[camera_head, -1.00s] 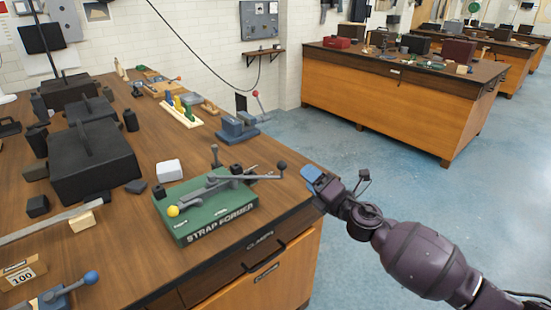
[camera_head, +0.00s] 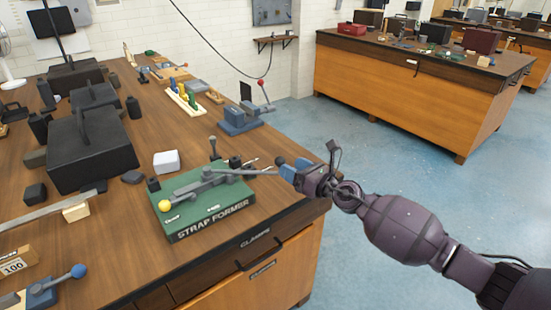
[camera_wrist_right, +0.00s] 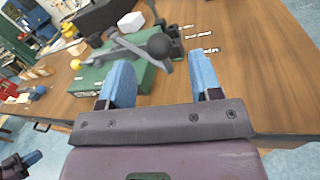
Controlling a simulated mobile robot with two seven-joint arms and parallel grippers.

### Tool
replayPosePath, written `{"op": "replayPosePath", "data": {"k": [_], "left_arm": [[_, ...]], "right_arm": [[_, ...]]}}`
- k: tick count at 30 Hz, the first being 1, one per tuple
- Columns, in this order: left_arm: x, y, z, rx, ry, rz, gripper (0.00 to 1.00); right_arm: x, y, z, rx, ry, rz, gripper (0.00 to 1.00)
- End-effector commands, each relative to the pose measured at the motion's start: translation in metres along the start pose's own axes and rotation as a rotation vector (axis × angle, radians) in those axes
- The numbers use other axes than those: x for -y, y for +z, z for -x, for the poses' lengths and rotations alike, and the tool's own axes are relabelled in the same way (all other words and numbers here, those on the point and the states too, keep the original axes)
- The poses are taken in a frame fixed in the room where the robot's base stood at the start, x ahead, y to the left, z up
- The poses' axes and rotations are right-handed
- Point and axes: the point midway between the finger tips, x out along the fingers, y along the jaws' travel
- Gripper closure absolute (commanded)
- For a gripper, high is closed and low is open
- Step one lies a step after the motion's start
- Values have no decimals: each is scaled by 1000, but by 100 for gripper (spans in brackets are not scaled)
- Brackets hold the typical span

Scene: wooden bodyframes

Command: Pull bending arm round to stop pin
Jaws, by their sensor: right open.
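The strap former is a green base (camera_head: 205,205) at the bench's front right edge. Its grey bending arm (camera_head: 225,172) lies across the top, and a black ball knob (camera_head: 281,161) is at its right end. My right gripper (camera_head: 290,170) is at that knob. In the right wrist view, the blue fingers of this gripper (camera_wrist_right: 161,78) stand apart, with the knob (camera_wrist_right: 159,46) ahead in the gap; contact cannot be told. A yellow ball (camera_head: 153,184) is at the base's left corner. I cannot clearly pick out the stop pin. My left gripper (camera_wrist_right: 30,158) seems to show at the lower left.
A white block (camera_head: 166,161) and black cases (camera_head: 92,150) stand behind and left of the former. A blue-based tool (camera_head: 240,121) with a red-knobbed lever is farther back. A blue-knobbed tool (camera_head: 42,292) is front left. The floor (camera_head: 380,160) to the right is clear.

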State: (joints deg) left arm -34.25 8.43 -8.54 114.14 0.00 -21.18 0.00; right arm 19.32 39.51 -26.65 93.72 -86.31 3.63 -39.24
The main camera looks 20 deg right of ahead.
Motion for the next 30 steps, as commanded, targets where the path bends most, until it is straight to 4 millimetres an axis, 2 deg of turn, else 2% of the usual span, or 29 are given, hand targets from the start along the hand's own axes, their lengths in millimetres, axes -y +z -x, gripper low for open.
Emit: {"op": "replayPosePath", "data": {"k": [1,6,12,18,25,26,30], "left_arm": [[0,2,0,3,0,1,100],[-1,10,1,13,-1,3,100],[-2,15,-1,19,-1,7,100],[-3,14,-3,16,0,7,100],[-3,11,-4,9,1,6,100],[-3,11,-4,8,1,6,100],[-3,9,-5,5,2,6,100]], "right_arm": [[-1,1,-10,2,1,-1,42],[-1,-1,-39,1,1,-2,42],[0,-1,-61,0,1,-2,42],[0,-1,-69,0,0,-2,42],[0,0,-69,0,0,-2,42],[0,0,-69,0,0,-2,43],[0,0,-69,0,0,-2,65]]}}
